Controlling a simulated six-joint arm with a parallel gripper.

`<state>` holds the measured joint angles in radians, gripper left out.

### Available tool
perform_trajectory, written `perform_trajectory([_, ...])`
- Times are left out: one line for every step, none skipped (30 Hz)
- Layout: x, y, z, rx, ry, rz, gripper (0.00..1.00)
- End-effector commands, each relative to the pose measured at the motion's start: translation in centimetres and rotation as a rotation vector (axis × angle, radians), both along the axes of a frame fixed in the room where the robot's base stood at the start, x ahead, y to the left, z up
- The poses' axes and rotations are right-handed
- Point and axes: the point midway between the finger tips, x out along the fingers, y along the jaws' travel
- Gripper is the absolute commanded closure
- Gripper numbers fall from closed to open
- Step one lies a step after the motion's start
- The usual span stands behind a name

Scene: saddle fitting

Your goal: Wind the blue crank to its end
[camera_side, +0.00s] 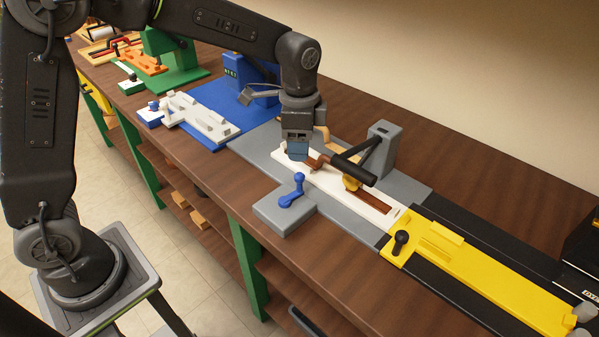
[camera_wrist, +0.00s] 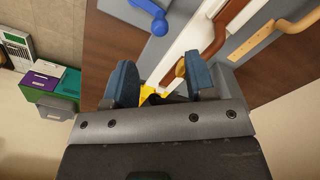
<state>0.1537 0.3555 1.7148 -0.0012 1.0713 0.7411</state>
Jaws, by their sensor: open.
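The blue crank (camera_side: 292,192) sits on a low grey block (camera_side: 284,212) at the front of the grey fixture. Its knob stands up at the handle's end. In the wrist view the blue crank (camera_wrist: 148,14) shows at the top, left of the white rail. My gripper (camera_side: 297,152) is behind and above the crank, over the white rail, and apart from the crank. I cannot tell from the side view whether the fingers touch anything.
A white slotted rail (camera_side: 378,210) with a brown strip runs along the grey plate (camera_side: 250,146). A black-handled lever on a grey post (camera_side: 383,145) stands close right of my gripper. A yellow fixture (camera_side: 450,255) lies at right, a blue one (camera_side: 215,103) at left. Bare bench lies in front.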

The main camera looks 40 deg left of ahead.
Motion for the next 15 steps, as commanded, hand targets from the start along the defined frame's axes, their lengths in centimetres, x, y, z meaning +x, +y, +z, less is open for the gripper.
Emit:
perform_trajectory([-0.1,0.0,-1.2,0.001,0.005,-0.001,0.49])
perform_trajectory([-0.1,0.0,-1.8,0.001,0.005,-0.001,0.49])
perform_trajectory([-0.1,0.0,-2.7,0.001,0.006,-0.001,0.49])
perform_trajectory([-0.1,0.0,-3.2,0.001,0.005,-0.002,0.49])
perform_trajectory([-0.1,0.0,-3.8,0.001,0.005,-0.002,0.49])
perform_trajectory([-0.1,0.0,-4.6,0.001,0.005,-0.002,0.49])
perform_trajectory([-0.1,0.0,-5.1,0.002,0.004,-0.002,0.49])
perform_trajectory([-0.1,0.0,-5.6,0.002,0.004,-0.002,0.49])
perform_trajectory([-0.1,0.0,-6.1,0.001,0.003,-0.002,0.49])
perform_trajectory([0.0,0.0,-6.5,0.001,0.002,-0.002,0.49])
perform_trajectory([0.0,0.0,-6.9,0.001,0.002,-0.002,0.49])
perform_trajectory([0.0,0.0,-7.3,0.001,0.002,-0.002,0.49])
perform_trajectory([0.0,0.0,-7.6,0.001,0.002,-0.003,0.49])
perform_trajectory([0.0,0.0,-7.8,0.001,0.002,-0.003,0.49])
perform_trajectory([0.0,0.0,-8.0,0.001,0.002,-0.003,0.49])
